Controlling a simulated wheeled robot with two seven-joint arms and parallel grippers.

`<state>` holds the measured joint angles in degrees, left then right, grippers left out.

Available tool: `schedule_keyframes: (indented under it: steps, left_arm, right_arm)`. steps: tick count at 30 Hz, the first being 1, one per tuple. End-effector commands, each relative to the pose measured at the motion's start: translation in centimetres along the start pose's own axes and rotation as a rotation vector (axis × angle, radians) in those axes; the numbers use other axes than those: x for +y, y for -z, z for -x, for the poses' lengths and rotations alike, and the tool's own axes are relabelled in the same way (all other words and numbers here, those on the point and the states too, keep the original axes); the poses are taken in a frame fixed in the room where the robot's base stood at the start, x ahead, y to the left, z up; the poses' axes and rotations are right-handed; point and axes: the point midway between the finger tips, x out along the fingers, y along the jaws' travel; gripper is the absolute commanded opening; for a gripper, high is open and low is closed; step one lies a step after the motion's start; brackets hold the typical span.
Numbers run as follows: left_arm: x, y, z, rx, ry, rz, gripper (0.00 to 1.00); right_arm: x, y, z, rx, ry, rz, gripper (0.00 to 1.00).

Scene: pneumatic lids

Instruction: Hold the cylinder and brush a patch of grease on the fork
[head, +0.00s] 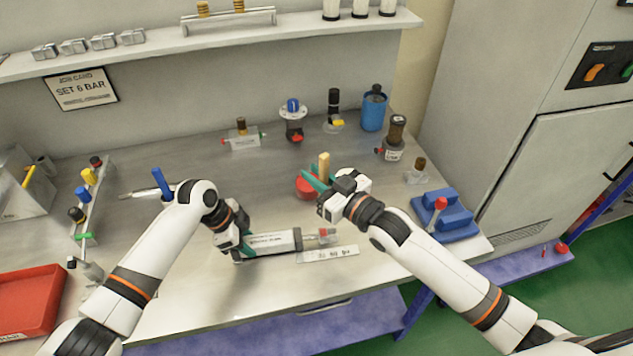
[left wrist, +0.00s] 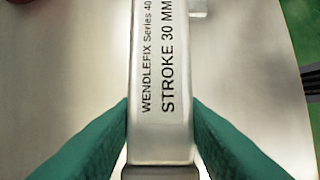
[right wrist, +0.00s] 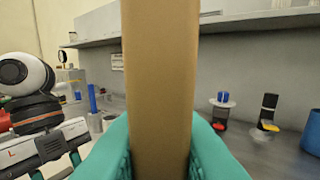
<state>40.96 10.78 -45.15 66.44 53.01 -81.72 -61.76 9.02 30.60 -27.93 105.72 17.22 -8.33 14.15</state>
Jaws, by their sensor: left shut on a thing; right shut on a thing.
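The cylinder (head: 272,244), a pale metal body printed "STROKE 30 MM" in the left wrist view (left wrist: 165,60), lies level low over the front of the bench. Its rod end with the fork (head: 327,236) points right; I cannot tell if grease is on it. My left gripper (head: 243,247) is shut on the cylinder's left end. My right gripper (head: 322,184) is shut on the brush's tan wooden handle (head: 324,164), which stands upright, also in the right wrist view (right wrist: 160,80). A red round pot (head: 306,184) is beside these fingers. The bristles are hidden.
A printed strip (head: 328,254) lies by the fork near the bench's front edge. A blue block stand (head: 446,218) is to the right. A blue canister (head: 373,110) and several small fittings stand behind. A red tray (head: 28,298) is at far left.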

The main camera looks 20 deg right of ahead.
Motion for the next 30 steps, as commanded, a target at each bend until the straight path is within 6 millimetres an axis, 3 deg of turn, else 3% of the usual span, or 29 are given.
schedule_keyframes:
  steps: [12, 13, 17, 26, 30]
  left_arm:
    - [-0.1, 0.2, -0.2, 0.003, 0.003, 0.001, 0.16]
    - [-0.1, 0.2, -0.2, 0.003, 0.003, 0.001, 0.4]
    - [-0.1, 0.1, -0.1, 0.002, 0.002, 0.001, 0.61]
    - [0.0, 0.0, 0.1, 0.0, 0.0, 0.0, 0.62]
    - [0.1, 0.0, 1.4, 0.0, -0.002, 0.0, 0.62]
  right_arm:
    - [0.0, 0.0, 0.0, 0.0, 0.0, 0.0, 0.0]
    - [0.0, 0.0, 0.0, 0.0, 0.0, 0.0, 0.0]
    - [0.0, 0.0, 0.0, 0.0, 0.0, 0.0, 0.0]
    - [0.0, 0.0, 0.0, 0.001, 0.0, 0.0, 0.0]
    - [0.0, 0.0, 0.0, 0.001, 0.0, 0.0, 0.0]
